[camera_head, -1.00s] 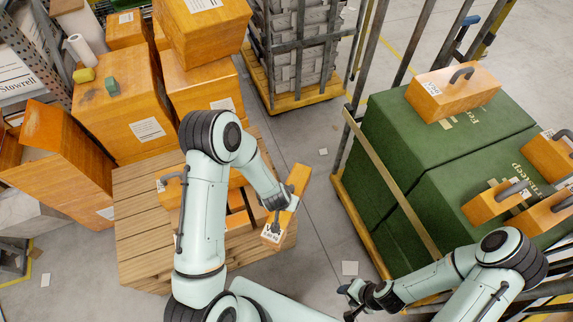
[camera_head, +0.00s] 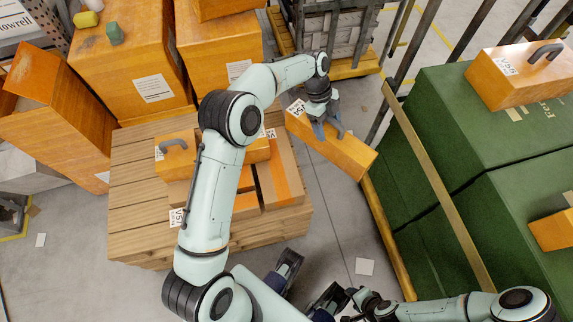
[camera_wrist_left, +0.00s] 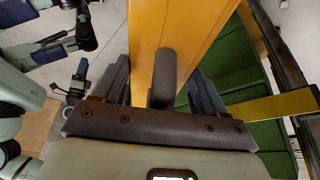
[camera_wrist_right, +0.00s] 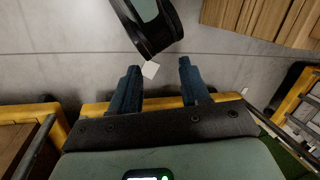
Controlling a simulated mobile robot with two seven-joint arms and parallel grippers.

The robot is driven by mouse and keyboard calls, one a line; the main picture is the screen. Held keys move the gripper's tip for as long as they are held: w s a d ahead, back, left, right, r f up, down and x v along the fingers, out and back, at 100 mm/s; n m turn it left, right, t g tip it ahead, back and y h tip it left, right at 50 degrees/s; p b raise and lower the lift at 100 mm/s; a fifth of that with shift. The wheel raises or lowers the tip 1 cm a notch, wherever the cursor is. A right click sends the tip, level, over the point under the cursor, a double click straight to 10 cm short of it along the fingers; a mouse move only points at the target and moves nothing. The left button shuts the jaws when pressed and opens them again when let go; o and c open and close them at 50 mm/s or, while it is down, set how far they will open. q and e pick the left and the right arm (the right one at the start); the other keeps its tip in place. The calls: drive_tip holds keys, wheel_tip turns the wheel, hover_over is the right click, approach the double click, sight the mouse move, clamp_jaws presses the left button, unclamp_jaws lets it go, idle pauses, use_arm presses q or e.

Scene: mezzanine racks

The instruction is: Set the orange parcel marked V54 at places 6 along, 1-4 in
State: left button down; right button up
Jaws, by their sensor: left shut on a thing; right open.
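The orange parcel marked V54 (camera_head: 340,152) is a long box with a white label at its upper-left end. My left gripper (camera_head: 328,130) is shut on its dark handle, which shows between the fingers in the left wrist view (camera_wrist_left: 163,78). The parcel hangs in the air over the gap between the wooden pallet (camera_head: 140,215) and the cart with green blocks (camera_head: 440,130). Several orange parcels with handles and labels (camera_head: 175,148) sit on the pallet, partly hidden by my left arm. My right gripper (camera_wrist_right: 158,75) is open and empty, low above the grey floor.
Another handled orange parcel (camera_head: 520,75) lies on the green blocks, and one more (camera_head: 553,230) shows at the right edge. A slanting wooden bar (camera_head: 435,185) and upright posts edge the cart. Large orange boxes (camera_head: 130,70) stand behind the pallet. Bare floor lies between.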

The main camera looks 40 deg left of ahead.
use_arm(q)
drive_tip(key=a+m+b, duration=0.1)
drive_tip(key=a, duration=0.1)
drive_tip(key=s+a+r+m+b, duration=0.1)
drive_tip(key=a+r+m+g, duration=0.1)
drive_tip(key=a, duration=0.1)
drive_tip(key=shift+s+a+r+b, duration=0.2)
drive_tip(key=shift+a+r+b, duration=0.1)
drive_tip(key=shift+b, duration=0.1)
drive_tip(key=s+a+r+m+g+y+b, duration=0.1)
drive_tip(key=s+a+r+m+b, duration=0.25)
drive_tip(key=a, duration=0.25)
use_arm(e)
drive_tip(key=w+d+f+t+h+b, duration=0.1)
drive_tip(key=w+d+f+b, duration=0.1)
drive_tip(key=w+f, duration=0.3)
drive_tip(key=w+d+f+t+b, duration=0.1)
drive_tip(key=w+f, duration=0.1)
drive_tip(key=f, duration=0.5)
use_arm(q)
wheel_tip(320, 180, down, 19)
drive_tip(key=b, duration=0.3)
drive_tip(key=shift+s+r, duration=0.15)
drive_tip(key=shift+s, duration=0.3)
use_arm(e)
drive_tip(key=s+d+f+g, duration=0.1)
drive_tip(key=s+f, duration=0.3)
drive_tip(key=shift+d+f+m, duration=0.15)
drive_tip(key=shift+d+m, duration=0.15)
drive_tip(key=shift+m, duration=0.1)
